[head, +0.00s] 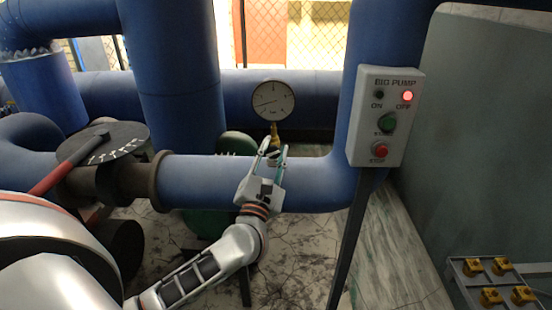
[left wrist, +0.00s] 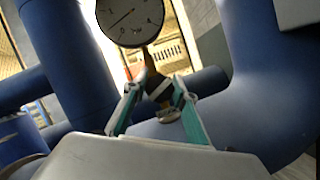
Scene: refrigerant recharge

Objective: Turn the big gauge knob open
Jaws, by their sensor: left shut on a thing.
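The big round gauge (head: 273,100) with a white dial stands on a brass stem above the horizontal blue pipe. It also shows at the top of the left wrist view (left wrist: 130,18). The gauge knob (left wrist: 168,114) is a small disc on the brass fitting below the dial; in the head view my fingers largely hide it. My left gripper (head: 272,148) reaches up to the fitting from the front. Its green-padded fingers (left wrist: 160,104) stand on either side of the knob, and it is shut on the knob. My right gripper is not in view.
A white pump control box (head: 386,115) with a lit red lamp stands right of the gauge on a thin post. A black flange with a red-handled lever (head: 75,158) is at the left. Thick blue pipes (head: 180,75) surround the gauge. A rack with yellow parts (head: 490,285) is at the lower right.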

